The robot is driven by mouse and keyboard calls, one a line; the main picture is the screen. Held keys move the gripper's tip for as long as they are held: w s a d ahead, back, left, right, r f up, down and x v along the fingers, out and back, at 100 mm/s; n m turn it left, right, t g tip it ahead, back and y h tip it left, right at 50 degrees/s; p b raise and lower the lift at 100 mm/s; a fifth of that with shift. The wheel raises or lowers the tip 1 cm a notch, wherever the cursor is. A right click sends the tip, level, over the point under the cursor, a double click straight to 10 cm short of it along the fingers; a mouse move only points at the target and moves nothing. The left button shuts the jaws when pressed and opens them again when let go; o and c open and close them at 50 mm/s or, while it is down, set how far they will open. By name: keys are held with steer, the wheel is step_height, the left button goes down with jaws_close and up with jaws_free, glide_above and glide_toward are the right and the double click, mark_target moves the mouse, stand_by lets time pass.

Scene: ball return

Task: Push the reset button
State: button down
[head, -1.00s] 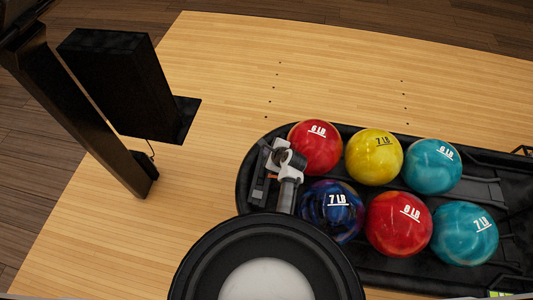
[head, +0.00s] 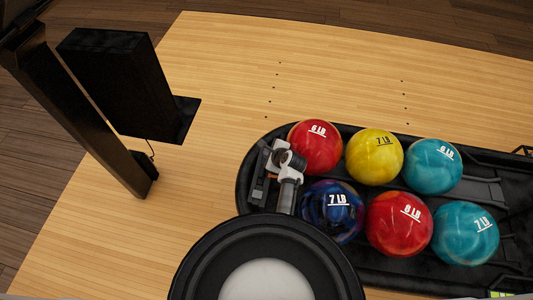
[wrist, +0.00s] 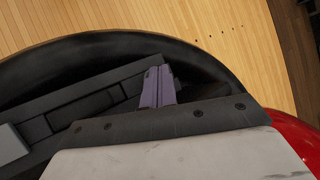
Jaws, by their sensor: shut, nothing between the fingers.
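My gripper (wrist: 158,87) shows in the wrist view with its two purplish fingers together and nothing between them. They are over the dark rounded end of the ball return (head: 248,170). In the head view my wrist and hand are above that same left end, beside the red 6 LB ball and the dark blue 7 LB ball; the fingertips cannot be made out there. I cannot clearly pick out the reset button. A dark ridged bar (wrist: 75,108) with a plain light grey block (wrist: 12,145) lies left of the fingers in the wrist view; I cannot tell whether either is the button.
Several bowling balls sit in the return, including a red one (head: 315,147), a yellow one (head: 374,157) and a dark blue one (head: 332,212). A black box-like stand (head: 120,85) and a post (head: 90,120) stand at left. Open wooden floor (head: 210,160) lies between.

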stand_by(0.4)
steer(key=shift+r+p, duration=0.8)
steer(key=shift+p, duration=0.3)
steer(key=shift+r, duration=0.1)
step_height(320, 180, up, 5)
steer(key=p, duration=0.5)
